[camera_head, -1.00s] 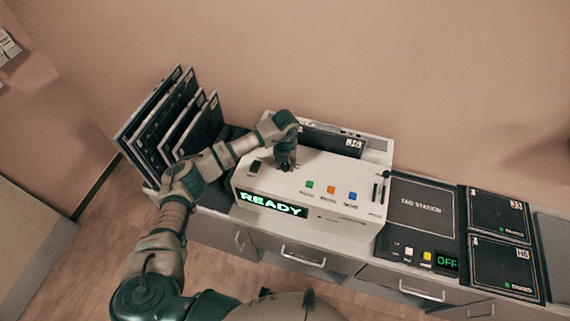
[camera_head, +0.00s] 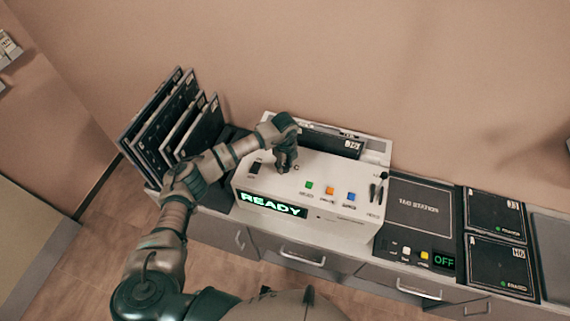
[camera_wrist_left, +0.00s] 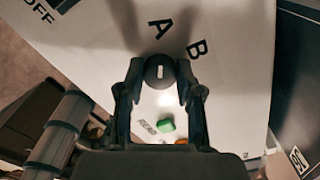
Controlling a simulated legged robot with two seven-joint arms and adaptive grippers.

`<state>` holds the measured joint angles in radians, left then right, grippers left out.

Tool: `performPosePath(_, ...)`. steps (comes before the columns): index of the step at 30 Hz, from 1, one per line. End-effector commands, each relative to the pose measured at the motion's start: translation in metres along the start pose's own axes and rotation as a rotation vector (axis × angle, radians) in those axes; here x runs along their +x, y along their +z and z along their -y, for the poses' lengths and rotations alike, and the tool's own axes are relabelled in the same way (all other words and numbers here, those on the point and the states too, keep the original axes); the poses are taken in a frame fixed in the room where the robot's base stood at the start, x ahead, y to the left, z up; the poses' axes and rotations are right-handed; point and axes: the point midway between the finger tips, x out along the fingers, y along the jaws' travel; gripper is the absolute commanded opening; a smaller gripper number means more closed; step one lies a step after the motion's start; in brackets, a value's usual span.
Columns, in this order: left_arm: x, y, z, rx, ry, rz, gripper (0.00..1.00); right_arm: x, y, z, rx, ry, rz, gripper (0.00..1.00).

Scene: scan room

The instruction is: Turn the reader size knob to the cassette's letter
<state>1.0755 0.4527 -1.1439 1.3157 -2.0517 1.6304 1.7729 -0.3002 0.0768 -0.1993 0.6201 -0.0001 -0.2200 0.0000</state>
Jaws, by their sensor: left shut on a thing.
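The white reader (camera_head: 330,185) stands on the counter with a green READY display (camera_head: 272,205) on its front. My left gripper (camera_head: 286,166) points down onto its top, left of the colored buttons. In the left wrist view the left gripper (camera_wrist_left: 160,92) is shut around the dark round size knob (camera_wrist_left: 160,71), a finger on each side. The knob's short white mark lies upright in the picture, roughly in line with the letter A (camera_wrist_left: 160,28); the letter B (camera_wrist_left: 197,49) is to its right. A dark cassette (camera_head: 330,142) stands in the reader's rear slot; its label letter is unreadable. My right gripper is not visible.
Green (camera_head: 309,185), orange (camera_head: 330,190) and blue (camera_head: 351,196) buttons sit right of the knob. Several dark panels (camera_head: 165,120) stand in a rack at left. The tag station (camera_head: 420,205), showing OFF, and two flat cassettes (camera_head: 495,215) lie at right.

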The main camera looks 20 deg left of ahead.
Motion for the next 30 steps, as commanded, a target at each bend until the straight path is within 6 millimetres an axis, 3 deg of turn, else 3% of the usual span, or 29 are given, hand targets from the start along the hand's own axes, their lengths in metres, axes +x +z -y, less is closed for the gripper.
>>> performPosePath(9, -0.0044, -0.0001, 0.0031, -0.135, -0.012, -0.001, 0.00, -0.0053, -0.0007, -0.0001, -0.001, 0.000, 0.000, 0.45)
performPosePath(26, -0.0026, -0.0040, 0.0035, -0.163, -0.009, -0.004, 0.00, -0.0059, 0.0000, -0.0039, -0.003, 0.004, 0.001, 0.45)
performPosePath(27, -0.0026, -0.0043, 0.0035, -0.163, -0.008, -0.004, 0.37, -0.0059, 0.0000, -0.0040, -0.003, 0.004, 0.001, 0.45)
performPosePath(30, -0.0022, -0.0044, 0.0031, -0.162, -0.006, -0.004, 0.60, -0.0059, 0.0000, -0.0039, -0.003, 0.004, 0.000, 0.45)
